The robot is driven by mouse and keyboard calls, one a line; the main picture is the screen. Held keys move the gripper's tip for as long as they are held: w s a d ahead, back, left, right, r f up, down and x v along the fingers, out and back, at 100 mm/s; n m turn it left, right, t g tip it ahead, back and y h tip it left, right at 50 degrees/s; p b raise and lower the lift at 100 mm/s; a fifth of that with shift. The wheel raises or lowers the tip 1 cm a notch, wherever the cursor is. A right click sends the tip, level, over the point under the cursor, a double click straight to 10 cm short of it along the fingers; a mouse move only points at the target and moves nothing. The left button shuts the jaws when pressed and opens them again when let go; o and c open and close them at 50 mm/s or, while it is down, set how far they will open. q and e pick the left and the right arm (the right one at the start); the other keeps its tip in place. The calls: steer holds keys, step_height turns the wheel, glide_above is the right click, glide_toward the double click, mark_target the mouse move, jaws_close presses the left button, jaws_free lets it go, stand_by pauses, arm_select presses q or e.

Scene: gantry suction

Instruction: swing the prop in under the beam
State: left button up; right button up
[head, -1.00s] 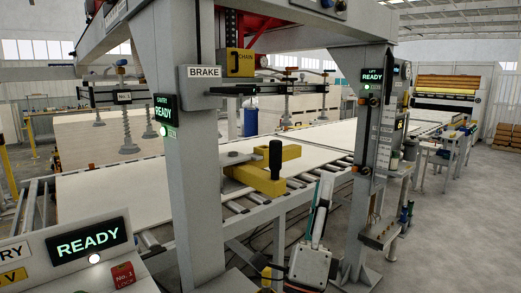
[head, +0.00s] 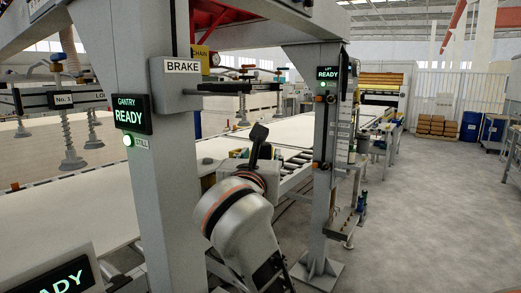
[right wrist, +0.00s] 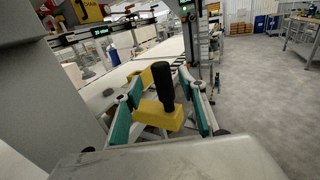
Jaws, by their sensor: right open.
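The prop is a yellow arm (right wrist: 160,120) with an upright black handle (right wrist: 167,85), beside the near gantry post (head: 165,190). In the head view my right arm largely hides it. My right gripper (right wrist: 160,84) is open, its teal-padded fingers to either side of the handle in the right wrist view; I cannot tell whether they touch it. In the head view the gripper end is hard to make out behind my wrist. The beam with the No.1 plate (head: 63,100) hangs at the left, with suction cups below it. My left gripper is not in view.
A BRAKE label (head: 182,66) and a green READY display (head: 131,114) are on the near post. The far post (head: 326,170) stands to the right of my arm. Pale boards lie on the roller bed behind. The floor (head: 420,220) at the right is clear.

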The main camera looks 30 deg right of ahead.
mark_target(263, 151)
steer(key=x, duration=0.6)
steer(key=shift+w+d, duration=0.1)
steer(key=shift+d, duration=0.1)
jaws_close()
